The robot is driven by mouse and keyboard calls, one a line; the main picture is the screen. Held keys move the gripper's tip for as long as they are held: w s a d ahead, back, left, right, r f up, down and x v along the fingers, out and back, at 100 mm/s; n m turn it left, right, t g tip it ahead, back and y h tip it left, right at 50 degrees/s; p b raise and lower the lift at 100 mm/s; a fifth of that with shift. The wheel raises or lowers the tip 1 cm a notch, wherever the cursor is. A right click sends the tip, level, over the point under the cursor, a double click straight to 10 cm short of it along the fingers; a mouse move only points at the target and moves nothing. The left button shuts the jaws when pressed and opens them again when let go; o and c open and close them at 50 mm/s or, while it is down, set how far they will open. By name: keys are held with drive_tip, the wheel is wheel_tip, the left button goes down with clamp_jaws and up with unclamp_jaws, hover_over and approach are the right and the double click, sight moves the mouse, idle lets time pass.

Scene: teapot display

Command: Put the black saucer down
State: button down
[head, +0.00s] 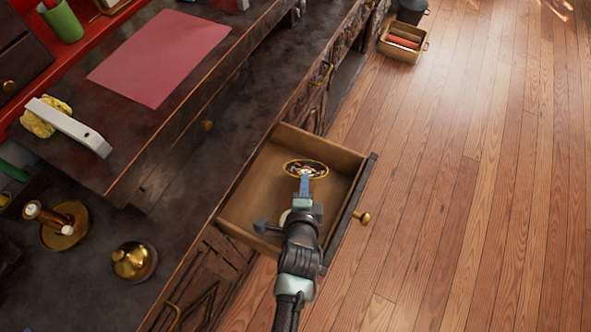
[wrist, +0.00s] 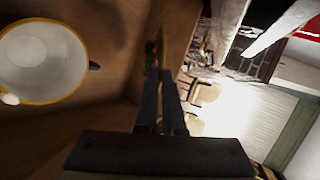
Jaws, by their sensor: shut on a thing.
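The black saucer (head: 305,164), dark with a gold rim and an orange-and-white pattern, is over the open wooden drawer (head: 246,205) in the head view. My gripper (head: 304,182) reaches over the drawer from below and is shut on the saucer's near edge. In the wrist view the saucer (wrist: 161,48) shows edge-on as a thin gold-edged strip between the fingertips of my gripper (wrist: 162,78). I cannot tell whether the saucer touches the drawer floor. My arm hides part of the drawer.
A white cup with a gold rim (wrist: 42,62) lies left of my fingers in the wrist view. The drawer has a gold knob (head: 362,218). The dark cabinet top holds a red sheet (head: 160,57) and a brass pot (head: 133,262). Wooden floor (head: 480,190) lies open right.

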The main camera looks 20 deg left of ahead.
drive_tip(key=shift+f+b, duration=1.15)
drive_tip(key=shift+f, duration=1.8)
drive_tip(key=shift+f, duration=0.15)
drive_tip(key=c, duration=1)
unclamp_jaws()
drive_tip(key=shift+r, duration=0.25)
drive_tip(key=p+v, duration=0.3)
drive_tip(key=v, duration=0.9)
drive_tip(key=shift+f, duration=0.1)
